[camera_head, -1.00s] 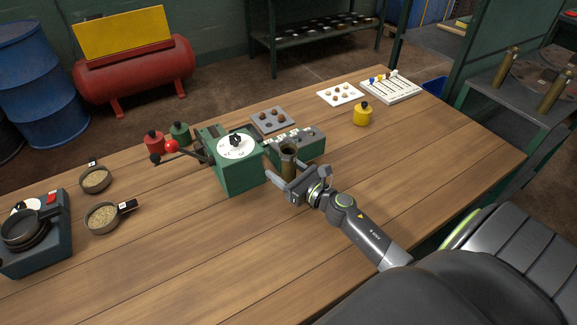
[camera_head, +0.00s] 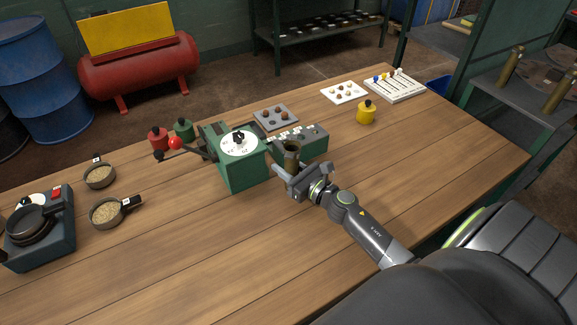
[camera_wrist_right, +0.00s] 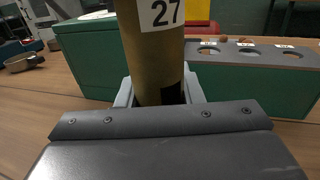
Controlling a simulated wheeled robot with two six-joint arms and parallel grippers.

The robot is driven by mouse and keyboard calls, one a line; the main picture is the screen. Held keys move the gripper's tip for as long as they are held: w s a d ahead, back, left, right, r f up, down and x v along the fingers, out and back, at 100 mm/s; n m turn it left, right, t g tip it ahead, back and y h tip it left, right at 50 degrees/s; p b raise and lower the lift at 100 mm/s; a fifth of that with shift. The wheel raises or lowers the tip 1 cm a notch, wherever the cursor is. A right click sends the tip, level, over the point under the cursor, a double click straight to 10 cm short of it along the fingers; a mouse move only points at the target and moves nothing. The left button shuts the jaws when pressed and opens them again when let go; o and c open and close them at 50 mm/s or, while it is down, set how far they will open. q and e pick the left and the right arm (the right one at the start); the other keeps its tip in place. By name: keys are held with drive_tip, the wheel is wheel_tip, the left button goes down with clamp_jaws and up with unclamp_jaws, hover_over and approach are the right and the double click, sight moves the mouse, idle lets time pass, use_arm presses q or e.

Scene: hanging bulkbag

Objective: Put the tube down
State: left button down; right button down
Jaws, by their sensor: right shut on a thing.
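The tube (camera_head: 291,152) is a brownish-olive cylinder with a dark open top, upright in my right gripper (camera_head: 296,172). In the right wrist view the tube (camera_wrist_right: 152,50) carries a white label reading 27 and stands between the fingers of my right gripper (camera_wrist_right: 160,92), which is shut on it. Its lower end is hidden there by the gripper body. I cannot tell whether it touches the table. My left gripper is not in view.
A green rack with labelled holes (camera_head: 312,143) stands just behind the tube. A grey tray (camera_head: 262,123), a yellow pot (camera_head: 366,113) and a white tray (camera_head: 333,93) lie farther back. Pans of grain (camera_head: 107,211) sit at left. The table (camera_head: 200,265) is clear in front.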

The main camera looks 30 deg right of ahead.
wheel_tip(320, 180, up, 10)
drive_tip(key=p, duration=0.7)
drive_tip(key=shift+a, duration=0.1)
drive_tip(key=s+a+r+n+g+y, duration=0.1)
drive_tip(key=s+a+r+n+y, duration=0.2)
drive_tip(key=s+a+r, duration=0.8)
drive_tip(key=shift+s+a+g+y, duration=0.4)
drive_tip(key=shift+s+a+y, duration=0.65)
drive_tip(key=shift+s, duration=0.35)
drive_tip(key=shift+f, duration=0.1)
